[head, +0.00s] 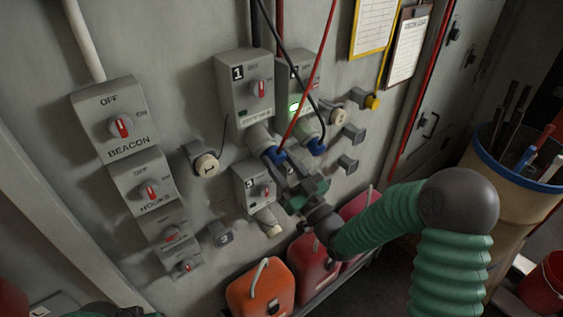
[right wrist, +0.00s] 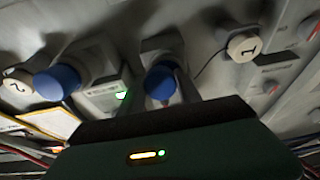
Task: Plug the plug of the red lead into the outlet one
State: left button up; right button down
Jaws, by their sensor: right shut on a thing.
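The box marked 1 (head: 245,88) is on the wall, with a red switch and outlet one (head: 259,136) angled down below it. The red lead (head: 308,90) hangs from above to a blue plug (head: 273,154) at that outlet's mouth. How deep the plug sits is hidden. My right gripper (head: 283,168) is shut on this plug from below. In the right wrist view the blue plug (right wrist: 160,82) shows end-on between the fingers, lined up with the outlet. My left gripper is not in view; only a bit of my left arm shows at the bottom.
A second blue plug (head: 317,147) on a black lead sits in the neighbouring outlet, below a lit green lamp (head: 294,108). A round cap marked 1 (head: 207,164) hangs left. Switch boxes (head: 121,120) line the left wall. Fuel cans (head: 262,291) stand below.

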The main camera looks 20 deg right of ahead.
jog(key=shift+w+d+r, duration=0.1)
jog(key=shift+r, duration=0.35)
jog(key=shift+f+b, duration=0.3)
jog(key=shift+f, duration=0.25)
jog(key=shift+s, duration=0.3)
jog(key=shift+d, duration=0.15)
jog(key=shift+f, duration=0.1)
jog(key=shift+a, duration=0.3)
jog(key=shift+s+a+b, duration=0.2)
jog(key=shift+a+b, duration=0.2)
jog(key=shift+a, duration=0.1)
